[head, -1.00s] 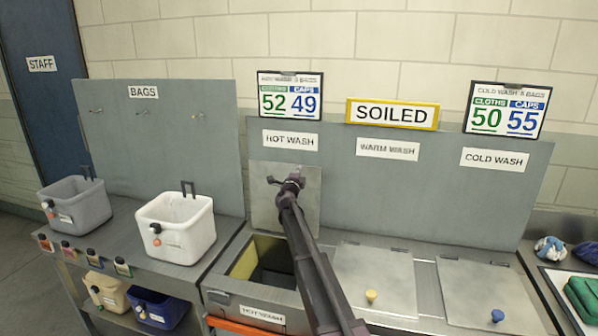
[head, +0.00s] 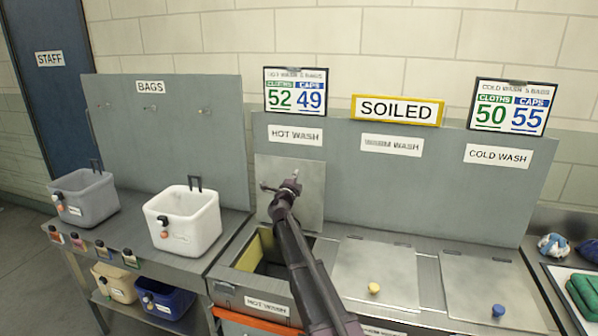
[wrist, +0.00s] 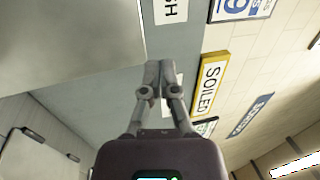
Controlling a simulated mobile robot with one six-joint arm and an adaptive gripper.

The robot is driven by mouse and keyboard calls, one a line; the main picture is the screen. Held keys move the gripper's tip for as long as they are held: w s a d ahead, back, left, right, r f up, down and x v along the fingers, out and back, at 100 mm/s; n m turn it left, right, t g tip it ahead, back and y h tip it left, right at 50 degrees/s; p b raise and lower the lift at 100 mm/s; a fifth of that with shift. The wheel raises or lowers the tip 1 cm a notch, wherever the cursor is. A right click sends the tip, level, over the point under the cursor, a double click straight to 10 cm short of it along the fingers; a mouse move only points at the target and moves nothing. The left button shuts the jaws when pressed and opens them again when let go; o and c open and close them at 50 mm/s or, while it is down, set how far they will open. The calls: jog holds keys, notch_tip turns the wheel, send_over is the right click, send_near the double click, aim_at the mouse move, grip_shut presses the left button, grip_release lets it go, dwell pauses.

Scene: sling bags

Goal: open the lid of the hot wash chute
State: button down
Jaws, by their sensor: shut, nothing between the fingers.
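The hot wash chute (head: 240,262) is the left opening in the counter, under the HOT WASH label, with a yellow inner wall showing. Its grey square lid (head: 310,190) stands upright against the back panel, so the chute is open. My gripper (head: 282,187) is in front of the lid in the head view, with my arm reaching over the chute's right part. In the wrist view my gripper (wrist: 158,68) has its fingers together and holds nothing. The lid (wrist: 70,40) fills the upper left there. I cannot tell whether the gripper touches the lid.
The warm wash lid (head: 376,272) with a yellow knob and the cold wash lid (head: 490,290) with a blue knob lie closed to the right. A white bin (head: 184,218) and a grey bin (head: 84,197) stand on the left bench. Cloths lie at far right.

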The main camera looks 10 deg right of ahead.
jog(key=shift+r+v, duration=0.15)
jog(key=shift+v, duration=0.5)
jog(key=shift+r+v, duration=0.15)
jog(key=shift+v, duration=0.5)
jog(key=shift+s+a, duration=0.1)
jog(key=s+a+f+n+g+y, duration=0.4)
jog(key=s+f+n+y, duration=0.35)
jog(key=n, duration=0.25)
jog(key=s+a+f+n+g+y, duration=0.3)
jog(key=s+f+n+y, duration=0.3)
jog(key=s+n, duration=0.3)
jog(key=s+d+f+n+g+h, duration=0.1)
jog(key=s+d+f+g, duration=0.2)
jog(key=s, duration=0.6)
jog(key=s+d+f+n+g+h, duration=0.1)
jog(key=s+d+f+g+h, duration=0.1)
jog(key=s, duration=0.7)
jog(key=s+d+f+n+g+h, duration=0.1)
jog(key=s+d+f+g, duration=0.3)
jog(key=s, duration=0.5)
jog(key=n+g, duration=0.1)
jog(key=g, duration=0.1)
jog(key=shift+s+d+g, duration=0.2)
jog(key=shift+d+g, duration=0.05)
jog(key=shift+g, duration=0.05)
